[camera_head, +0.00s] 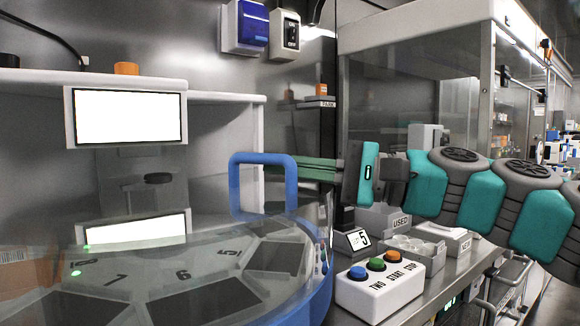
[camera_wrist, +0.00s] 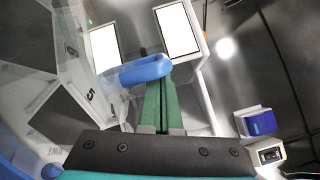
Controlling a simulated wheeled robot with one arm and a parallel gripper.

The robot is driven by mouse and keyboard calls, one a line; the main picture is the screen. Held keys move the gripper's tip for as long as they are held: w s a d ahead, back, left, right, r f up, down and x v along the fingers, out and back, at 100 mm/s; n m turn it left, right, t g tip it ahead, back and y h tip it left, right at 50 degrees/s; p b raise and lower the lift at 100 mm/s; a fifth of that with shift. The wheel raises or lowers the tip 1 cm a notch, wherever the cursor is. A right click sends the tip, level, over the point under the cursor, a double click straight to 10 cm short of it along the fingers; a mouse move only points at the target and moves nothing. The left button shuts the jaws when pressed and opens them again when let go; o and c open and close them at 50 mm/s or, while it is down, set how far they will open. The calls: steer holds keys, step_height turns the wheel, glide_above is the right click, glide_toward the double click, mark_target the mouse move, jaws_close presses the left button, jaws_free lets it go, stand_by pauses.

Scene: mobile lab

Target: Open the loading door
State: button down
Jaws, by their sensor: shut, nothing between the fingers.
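The blue loop handle (camera_head: 262,159) of the loading door stands upright at the front of the machine, right of its screens; the handle also shows in the wrist view (camera_wrist: 146,71). The clear door and cover are hard to tell apart, and I cannot tell how far the door is open. My gripper (camera_head: 293,166), with green fingers, reaches in from the right. Its fingers are shut together and empty, with tips at the right side of the handle. In the wrist view the handle crosses the finger ends (camera_wrist: 158,84); I cannot tell whether they touch.
A numbered carousel (camera_head: 185,275) lies under the clear cover at front left. A white button box (camera_head: 380,290) and a small number display (camera_head: 353,240) stand on the bench below my arm. A glass cabinet (camera_head: 410,95) stands behind my arm.

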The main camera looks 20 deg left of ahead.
mark_target(249, 202)
steer(key=s+m+t, duration=0.1)
steer(key=s+t, duration=0.1)
steer(key=s+a+m+t+p, duration=0.1)
steer(key=s+t, duration=0.1)
steer(key=s, duration=0.1)
steer(key=shift+s+a+r, duration=0.1)
steer(key=shift+s, duration=0.25)
steer(key=shift+s+a+p, duration=0.25)
steer(key=shift+s+p, duration=0.05)
steer(key=shift+s, duration=0.25)
steer(key=shift+s+a+p, duration=0.2)
steer(key=shift+s+p, duration=0.05)
steer(key=shift+s, duration=0.3)
